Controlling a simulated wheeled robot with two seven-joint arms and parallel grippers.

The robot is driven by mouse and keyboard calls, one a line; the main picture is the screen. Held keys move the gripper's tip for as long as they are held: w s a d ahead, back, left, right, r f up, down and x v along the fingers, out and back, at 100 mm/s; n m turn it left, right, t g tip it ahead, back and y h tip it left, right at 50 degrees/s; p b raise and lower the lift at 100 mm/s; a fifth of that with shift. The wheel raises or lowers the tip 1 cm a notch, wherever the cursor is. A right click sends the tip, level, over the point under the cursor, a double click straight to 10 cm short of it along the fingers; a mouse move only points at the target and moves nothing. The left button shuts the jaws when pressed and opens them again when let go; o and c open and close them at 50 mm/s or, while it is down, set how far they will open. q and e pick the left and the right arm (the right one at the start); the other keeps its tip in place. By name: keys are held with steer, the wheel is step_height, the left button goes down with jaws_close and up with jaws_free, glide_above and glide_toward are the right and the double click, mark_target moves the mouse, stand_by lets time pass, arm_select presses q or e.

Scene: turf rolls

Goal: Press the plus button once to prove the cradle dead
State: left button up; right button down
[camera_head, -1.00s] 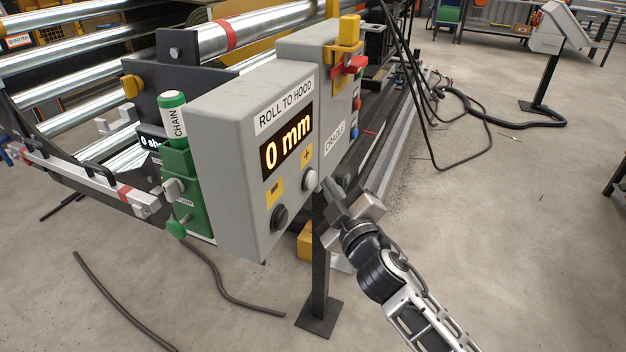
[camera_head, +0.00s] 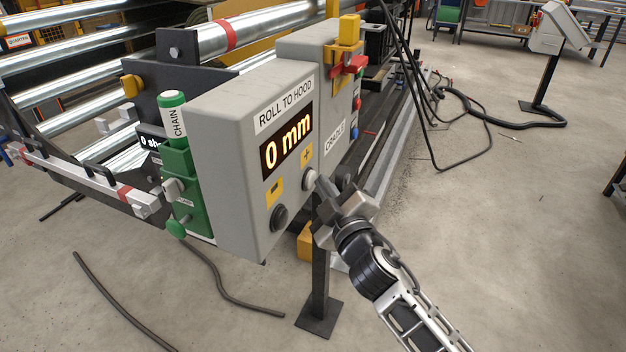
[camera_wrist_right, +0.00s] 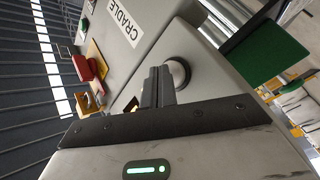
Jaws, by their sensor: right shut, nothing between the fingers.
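The grey control box (camera_head: 235,165) reads "ROLL TO HOOD" and its display (camera_head: 287,141) shows "0 mm". Under the yellow plus mark (camera_head: 306,155) is the pale round plus button (camera_head: 309,180). The dark minus button (camera_head: 280,217) sits lower left, under a yellow minus mark. My right gripper (camera_head: 321,184) is shut and empty, its fingertips right beside the plus button. In the right wrist view the closed fingers (camera_wrist_right: 158,87) overlap the edge of a round button (camera_wrist_right: 179,72); I cannot tell whether they touch it. My left gripper is not in view.
A "CRADLE" label (camera_head: 334,137), a red handle (camera_head: 349,66) and a yellow block (camera_head: 349,29) are on the box behind. A green "CHAIN" holder (camera_head: 180,185) is on the left side. A post (camera_head: 320,280) stands below. The floor at right is mostly clear.

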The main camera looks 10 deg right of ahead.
steer(key=shift+w+a, duration=0.15)
steer(key=shift+a, duration=0.1)
stand_by(0.3)
steer(key=shift+d, duration=0.15)
steer(key=shift+s+d, duration=0.5)
steer(key=shift+d, duration=0.05)
steer(key=s+d, duration=0.1)
steer(key=s+d+p, duration=0.1)
steer(key=d, duration=0.2)
steer(key=shift+s+d+p, duration=0.1)
steer(key=shift+s+p, duration=0.2)
steer(key=shift+s, duration=0.1)
stand_by(0.6)
